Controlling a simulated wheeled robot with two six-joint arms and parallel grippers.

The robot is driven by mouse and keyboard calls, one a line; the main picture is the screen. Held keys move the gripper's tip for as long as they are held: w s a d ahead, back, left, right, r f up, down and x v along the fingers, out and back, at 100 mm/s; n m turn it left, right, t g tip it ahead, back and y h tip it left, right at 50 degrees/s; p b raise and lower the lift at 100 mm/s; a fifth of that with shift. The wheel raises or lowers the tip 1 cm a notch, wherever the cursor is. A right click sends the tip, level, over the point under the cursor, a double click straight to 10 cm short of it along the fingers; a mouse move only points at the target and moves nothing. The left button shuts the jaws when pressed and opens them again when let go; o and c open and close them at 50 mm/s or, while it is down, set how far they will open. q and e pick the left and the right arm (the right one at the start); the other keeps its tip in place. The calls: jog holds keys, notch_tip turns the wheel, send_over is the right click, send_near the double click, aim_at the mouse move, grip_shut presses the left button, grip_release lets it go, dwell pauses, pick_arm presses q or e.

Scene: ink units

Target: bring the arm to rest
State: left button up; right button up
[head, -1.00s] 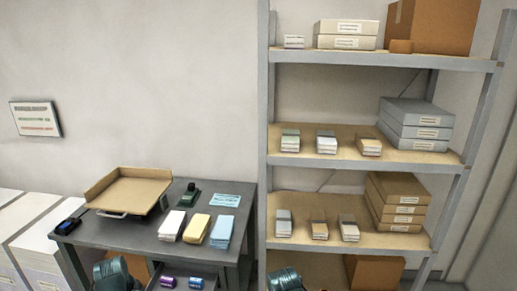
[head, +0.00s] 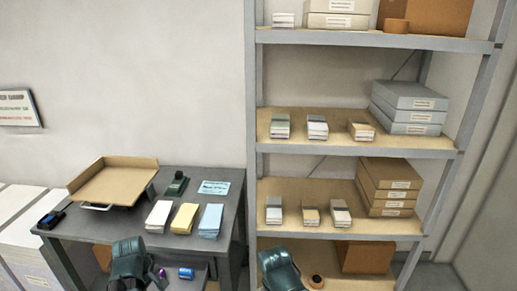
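My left gripper (head: 130,264) is a dark teal shape at the bottom of the head view, in front of the dark desk (head: 90,226) and its open drawer. My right gripper (head: 281,270) is a similar dark teal shape at the bottom, in front of the lower shelf. The fingers of both are not clearly shown, so I cannot tell if they are open or shut. No held object is visible at either one. A purple unit (head: 162,273) and a blue unit (head: 186,273) lie in the drawer, beside my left gripper in the picture.
The desk bears a tan tray (head: 108,189), a dark green stamp (head: 178,184), a blue card, several paper stacks (head: 184,217) and a dark blue item (head: 51,219). A grey shelf unit (head: 353,150) holds boxes and small stacks.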

pick_arm(q)
jog(key=s+d+m+g, duration=0.1)
jog(key=s+d+m, duration=0.2)
jog(key=d+m, duration=0.5)
jog(key=s+d+m+y, duration=0.1)
jog(key=s+d+m, duration=0.1)
jog(key=d+m, duration=0.7)
jog(key=d, duration=0.7)
jog(key=shift+s+d+g, duration=0.35)
jog(key=shift+s+g, duration=0.05)
